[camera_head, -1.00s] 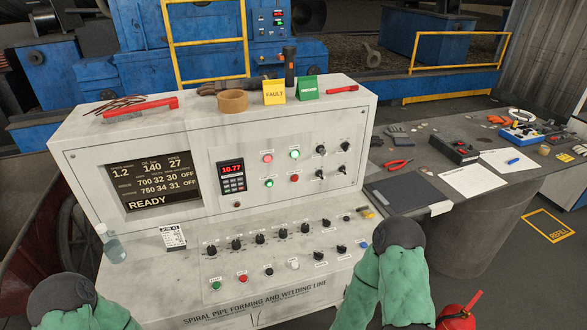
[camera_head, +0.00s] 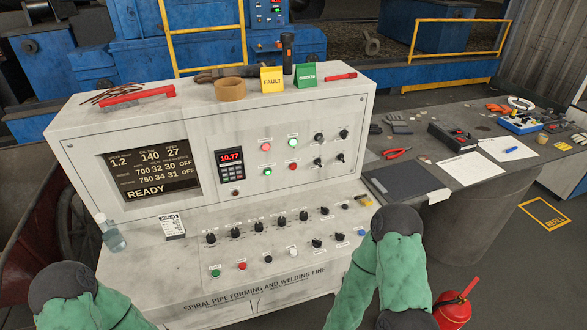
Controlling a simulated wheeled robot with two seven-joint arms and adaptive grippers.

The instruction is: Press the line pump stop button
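The grey control console (camera_head: 90,150) stands in front of me. The labels are too small to read, so I cannot tell which is the line pump stop. My green-sleeved arms show at lower left and right. Neither gripper's fingers are visible.
The screen (camera_head: 150,180) reads READY. A tape roll (camera_head: 230,89), a yellow FAULT sign (camera_head: 272,79) and a green sign (camera_head: 306,75) stand on the console top. A spray bottle (camera_head: 113,236) stands at left. A cluttered table (camera_head: 480,210) and a fire extinguisher (camera_head: 453,310) are at right.

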